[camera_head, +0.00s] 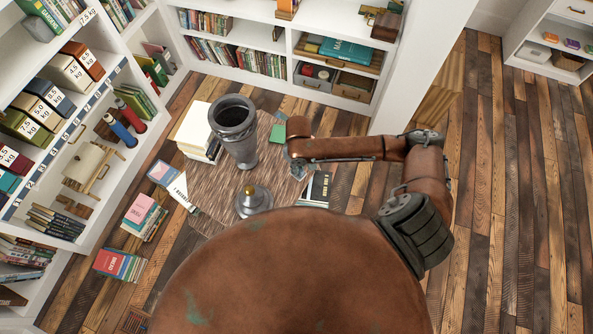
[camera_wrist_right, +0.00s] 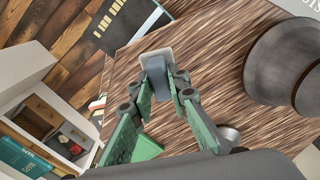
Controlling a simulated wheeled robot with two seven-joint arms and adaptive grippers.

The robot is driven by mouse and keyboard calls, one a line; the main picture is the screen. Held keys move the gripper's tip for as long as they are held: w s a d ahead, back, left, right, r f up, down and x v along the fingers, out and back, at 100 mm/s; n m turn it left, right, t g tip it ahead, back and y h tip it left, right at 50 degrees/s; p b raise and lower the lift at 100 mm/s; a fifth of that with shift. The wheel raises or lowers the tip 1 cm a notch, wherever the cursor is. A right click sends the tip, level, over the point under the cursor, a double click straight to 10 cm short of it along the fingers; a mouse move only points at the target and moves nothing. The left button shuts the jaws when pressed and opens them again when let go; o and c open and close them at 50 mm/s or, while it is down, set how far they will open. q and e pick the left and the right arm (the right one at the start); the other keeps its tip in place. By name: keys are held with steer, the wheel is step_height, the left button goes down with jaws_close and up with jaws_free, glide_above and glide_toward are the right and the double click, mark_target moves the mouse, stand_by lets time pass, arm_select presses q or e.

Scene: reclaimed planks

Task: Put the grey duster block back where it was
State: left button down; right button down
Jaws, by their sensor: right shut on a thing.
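The grey duster block (camera_wrist_right: 158,78) is between the fingertips of my right gripper (camera_wrist_right: 163,84) in the right wrist view, with a paler grey-white part at its far end. The gripper's green-padded fingers are shut on it. The brown patterned tabletop (camera_wrist_right: 190,40) lies beyond the block; I cannot tell whether they touch. In the head view my right gripper (camera_head: 298,169) is over the right side of the table (camera_head: 215,194), and the block is too small to make out there. My left gripper is not in view.
A tall grey urn (camera_head: 236,135) and a grey gold-knobbed lid (camera_head: 254,200) stand left of the gripper. A book stack (camera_head: 193,128), a green item (camera_head: 277,133) and a dark book (camera_head: 318,187) lie around the table. Shelves (camera_head: 165,60) line the left and back.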

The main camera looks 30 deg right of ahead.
steer(key=shift+w+f, duration=0.7)
steer(key=shift+f, duration=0.1)
step_height(320, 180, down, 2)
steer(key=shift+s+f, duration=0.1)
steer(key=shift+f, duration=0.35)
steer(key=c, duration=2)
jaws_free()
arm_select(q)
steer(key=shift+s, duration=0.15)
arm_select(e)
steer(key=shift+o, duration=0.8)
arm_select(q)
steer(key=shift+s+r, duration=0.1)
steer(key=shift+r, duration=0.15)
arm_select(e)
step_height(320, 180, up, 12)
steer(key=shift+r, duration=0.1)
